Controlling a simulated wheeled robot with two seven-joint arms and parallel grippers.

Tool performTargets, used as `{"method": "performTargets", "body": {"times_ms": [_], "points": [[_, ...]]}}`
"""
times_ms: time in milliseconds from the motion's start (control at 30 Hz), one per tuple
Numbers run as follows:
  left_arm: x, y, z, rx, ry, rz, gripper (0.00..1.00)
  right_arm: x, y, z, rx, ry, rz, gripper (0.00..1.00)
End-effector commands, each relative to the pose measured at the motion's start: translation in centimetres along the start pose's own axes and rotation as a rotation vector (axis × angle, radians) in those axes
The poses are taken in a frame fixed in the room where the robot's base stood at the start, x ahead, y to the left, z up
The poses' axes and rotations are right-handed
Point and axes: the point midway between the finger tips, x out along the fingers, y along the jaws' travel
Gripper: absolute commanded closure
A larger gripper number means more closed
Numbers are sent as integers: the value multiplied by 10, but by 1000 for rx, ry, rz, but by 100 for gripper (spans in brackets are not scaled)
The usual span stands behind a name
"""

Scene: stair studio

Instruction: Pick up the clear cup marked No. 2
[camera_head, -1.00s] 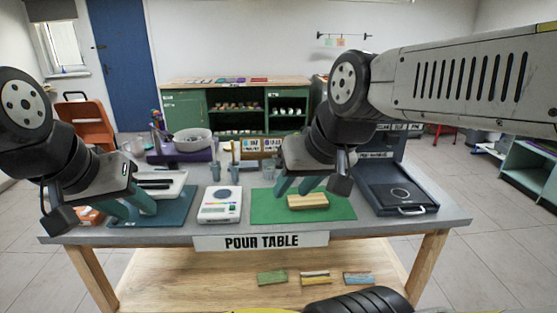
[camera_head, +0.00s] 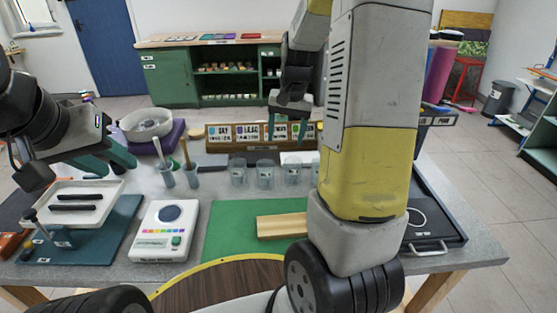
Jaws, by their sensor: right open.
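Several clear cups stand upright in a row behind the green mat: a left one (camera_head: 238,172), a middle one (camera_head: 265,174) and a right one (camera_head: 292,171). Their markings are too small to read, so I cannot tell which is No. 2. My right gripper (camera_head: 287,130) points down with its teal fingers apart and empty. It appears above the cups' level, in front of the wooden card rack. My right arm hides the area right of the cups. My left gripper (camera_head: 112,162) is open and empty over the left side of the table, near the white tray.
The green mat (camera_head: 228,232) holds a wooden block (camera_head: 280,226). A white scale (camera_head: 165,232) and a white tray (camera_head: 85,203) stand left. Slim cups (camera_head: 178,178) with sticks stand left of the clear cups. The wooden rack (camera_head: 225,147) is close behind. A black tray (camera_head: 440,225) lies right.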

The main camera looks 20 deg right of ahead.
Motion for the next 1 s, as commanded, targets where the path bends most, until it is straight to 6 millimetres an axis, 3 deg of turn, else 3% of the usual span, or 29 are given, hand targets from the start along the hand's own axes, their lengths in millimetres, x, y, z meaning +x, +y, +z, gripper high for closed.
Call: {"method": "performTargets", "body": {"times_ms": [100,233,467,1000], "points": [[0,0,0,0,0,0,64,40,12,-20,52,-43,60,34],[0,0,0,0,0,0,64,69,24,-33,90,-69,107,34],[0,0,0,0,0,0,64,94,33,-40,114,-84,140,34],[0,0,0,0,0,0,64,161,41,-31,114,-84,139,34]]}}
